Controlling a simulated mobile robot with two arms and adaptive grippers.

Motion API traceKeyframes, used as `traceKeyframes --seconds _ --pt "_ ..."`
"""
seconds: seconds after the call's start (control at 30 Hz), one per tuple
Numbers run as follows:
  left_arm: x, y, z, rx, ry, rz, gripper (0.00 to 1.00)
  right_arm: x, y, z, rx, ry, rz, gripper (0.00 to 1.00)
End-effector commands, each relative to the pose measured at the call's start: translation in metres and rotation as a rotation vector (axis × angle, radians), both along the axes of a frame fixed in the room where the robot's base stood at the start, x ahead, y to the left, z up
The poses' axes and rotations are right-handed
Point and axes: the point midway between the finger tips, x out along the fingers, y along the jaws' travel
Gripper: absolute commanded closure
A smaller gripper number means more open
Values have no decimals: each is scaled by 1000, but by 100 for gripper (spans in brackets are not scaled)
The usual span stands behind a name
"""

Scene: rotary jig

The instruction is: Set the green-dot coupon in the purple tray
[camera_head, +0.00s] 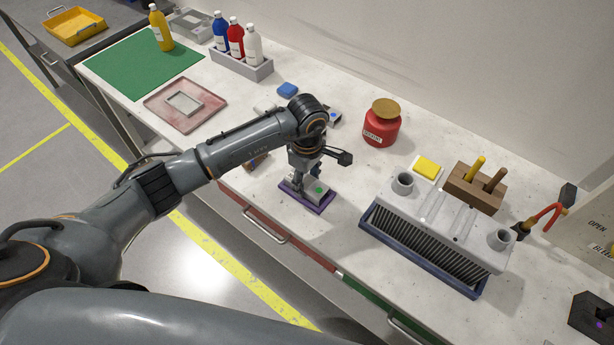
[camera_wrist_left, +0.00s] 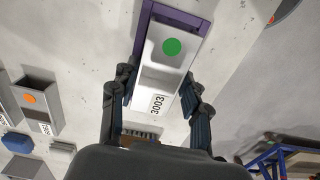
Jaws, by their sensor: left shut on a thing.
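The green-dot coupon (camera_head: 319,188) is a pale grey block with a green dot. In the left wrist view the coupon (camera_wrist_left: 160,76) also shows the label 3003. My left gripper (camera_head: 307,181) is shut on its sides; its two fingers (camera_wrist_left: 160,100) flank the coupon in the left wrist view. The purple tray (camera_head: 318,208) lies on the bench directly under the coupon. In the left wrist view the tray's purple rim (camera_wrist_left: 181,18) shows beside and beyond the coupon. I cannot tell whether the coupon touches the tray floor. My right gripper is not in view.
A blue-dot coupon (camera_head: 335,117) lies behind my left wrist. An orange-dot coupon (camera_wrist_left: 36,94) shows in the left wrist view. A red jar (camera_head: 381,127) and a grey ribbed fixture (camera_head: 430,228) stand to the right. The bench between tray and fixture is clear.

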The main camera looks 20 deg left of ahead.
Motion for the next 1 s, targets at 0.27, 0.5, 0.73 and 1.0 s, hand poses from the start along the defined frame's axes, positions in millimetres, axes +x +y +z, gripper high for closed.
traceKeyframes --seconds 0.27,0.5,0.73,1.0 --pt "1 0 -7 -1 -4 -2 96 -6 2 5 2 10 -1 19" --pt "1 0 -13 0 -4 -1 96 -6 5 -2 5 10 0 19" --pt "0 0 -15 0 -1 -1 31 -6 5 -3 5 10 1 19" --pt "1 0 -14 -1 -3 -1 31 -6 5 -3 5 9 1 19"
